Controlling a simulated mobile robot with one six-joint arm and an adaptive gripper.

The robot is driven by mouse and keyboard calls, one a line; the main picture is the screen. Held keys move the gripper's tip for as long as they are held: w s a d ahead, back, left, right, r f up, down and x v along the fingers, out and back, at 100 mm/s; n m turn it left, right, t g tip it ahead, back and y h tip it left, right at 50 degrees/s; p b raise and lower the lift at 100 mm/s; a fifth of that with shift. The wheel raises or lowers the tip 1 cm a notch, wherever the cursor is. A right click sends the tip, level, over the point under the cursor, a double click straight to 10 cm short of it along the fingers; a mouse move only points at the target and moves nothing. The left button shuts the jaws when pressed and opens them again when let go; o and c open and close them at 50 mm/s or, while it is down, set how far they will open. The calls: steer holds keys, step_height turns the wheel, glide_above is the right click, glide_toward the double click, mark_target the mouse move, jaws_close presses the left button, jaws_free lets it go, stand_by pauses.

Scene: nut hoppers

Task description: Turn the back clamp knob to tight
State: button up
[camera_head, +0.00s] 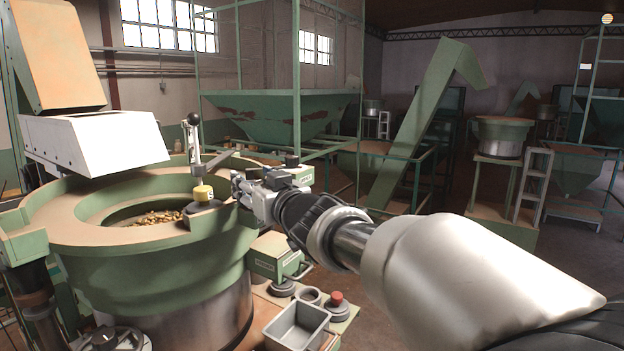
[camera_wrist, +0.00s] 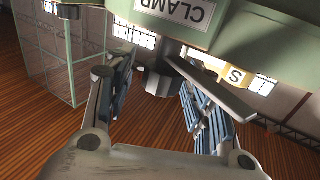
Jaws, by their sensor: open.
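In the wrist view, which is upside down, a green block (camera_wrist: 245,30) bears a white CLAMP label (camera_wrist: 175,11). A dark grey knob (camera_wrist: 158,82) stands out from it, between the two fingers of my gripper (camera_wrist: 157,70). The fingers are spread, with visible room on both sides of the knob. A flat grey bar (camera_wrist: 212,88) runs from near the knob across the right finger. In the head view my gripper (camera_head: 240,184) is beside the green bowl's rim, and my arm hides much behind it. I cannot tell the knob's setting.
The green bowl (camera_head: 65,243) holds brass-coloured nuts (camera_head: 158,217). An upright lever with a black ball (camera_head: 194,119) and a yellow cap (camera_head: 203,192) stand at its rim. Below are another green box (camera_head: 277,252), a grey tray (camera_head: 297,325) and a red button (camera_head: 337,298).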

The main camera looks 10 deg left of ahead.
steer(key=shift+c, duration=0.4)
steer(key=c, duration=1.1)
steer(key=shift+w+a+f, duration=0.2)
steer(key=shift+w, duration=0.05)
